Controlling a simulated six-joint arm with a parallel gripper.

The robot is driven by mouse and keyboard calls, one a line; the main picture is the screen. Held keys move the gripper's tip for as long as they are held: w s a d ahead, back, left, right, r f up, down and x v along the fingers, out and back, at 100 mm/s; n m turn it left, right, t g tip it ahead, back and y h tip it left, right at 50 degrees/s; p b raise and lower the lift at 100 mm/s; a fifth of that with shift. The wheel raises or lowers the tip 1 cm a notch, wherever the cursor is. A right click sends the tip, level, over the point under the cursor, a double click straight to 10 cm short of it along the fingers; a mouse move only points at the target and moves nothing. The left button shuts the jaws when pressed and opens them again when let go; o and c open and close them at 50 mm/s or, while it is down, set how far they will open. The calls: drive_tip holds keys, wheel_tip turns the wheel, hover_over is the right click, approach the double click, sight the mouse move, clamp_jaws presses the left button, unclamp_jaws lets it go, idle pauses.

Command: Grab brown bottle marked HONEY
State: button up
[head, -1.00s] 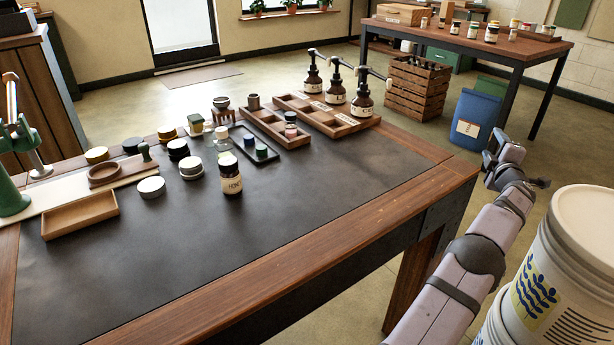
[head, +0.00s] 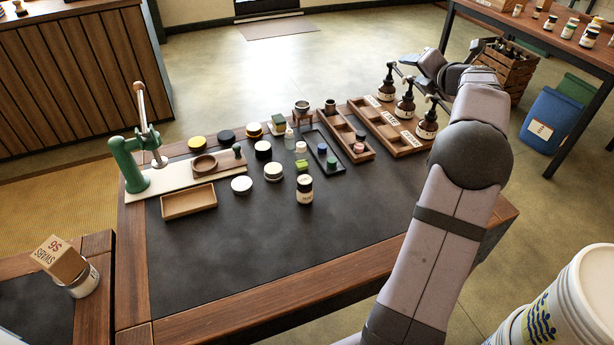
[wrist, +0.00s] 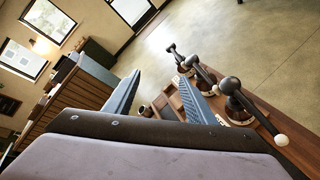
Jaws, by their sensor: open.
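The brown HONEY bottle (head: 305,190) stands upright on the dark tabletop, near the middle of the table in the head view. It has a dark top and a pale label, too small to read clearly now. It does not show in the wrist view. My gripper (wrist: 159,76) is open and empty in the wrist view, its two blue-grey fingers apart. It is up at the far right side of the table, near the pump bottles and well away from the HONEY bottle. In the head view my own arm hides much of the gripper.
Round tins (head: 273,172) and a black tray (head: 323,152) of small jars lie near the bottle. Pump bottles (head: 426,124) stand by wooden compartment trays (head: 389,130) at back right. A green press (head: 127,163) is left. The tabletop before the bottle is clear.

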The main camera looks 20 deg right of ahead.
drive_tip(key=w+a+f+g+h+b, duration=0.1)
drive_tip(key=w+a+f, duration=0.1)
drive_tip(key=a, duration=1)
drive_tip(key=w+a+f+h+b, duration=0.1)
drive_tip(key=w+a, duration=0.1)
drive_tip(key=a, duration=1.1)
drive_tip(key=n+g+h+b, duration=0.2)
hover_over(303, 187)
drive_tip(key=w, duration=0.5)
wheel_tip(303, 187, down, 6)
drive_tip(key=shift+n+h, duration=0.9)
drive_tip(key=s+f+b, duration=0.4)
drive_tip(key=f, duration=0.1)
drive_tip(key=s+a+f+b, duration=0.1)
drive_tip(key=s+f+b, duration=0.1)
drive_tip(key=shift+f+b, duration=0.3)
drive_tip(key=shift+f, duration=0.05)
drive_tip(key=shift+x, duration=1.15)
drive_tip(key=b+x, duration=0.1)
drive_tip(key=x, duration=0.1)
drive_tip(key=b+x, duration=0.1)
drive_tip(key=x, duration=0.1)
drive_tip(key=shift+f, duration=0.35)
drive_tip(key=shift+w+d+f, duration=0.15)
drive_tip(key=shift+w+d, duration=0.1)
drive_tip(key=shift+w, duration=0.15)
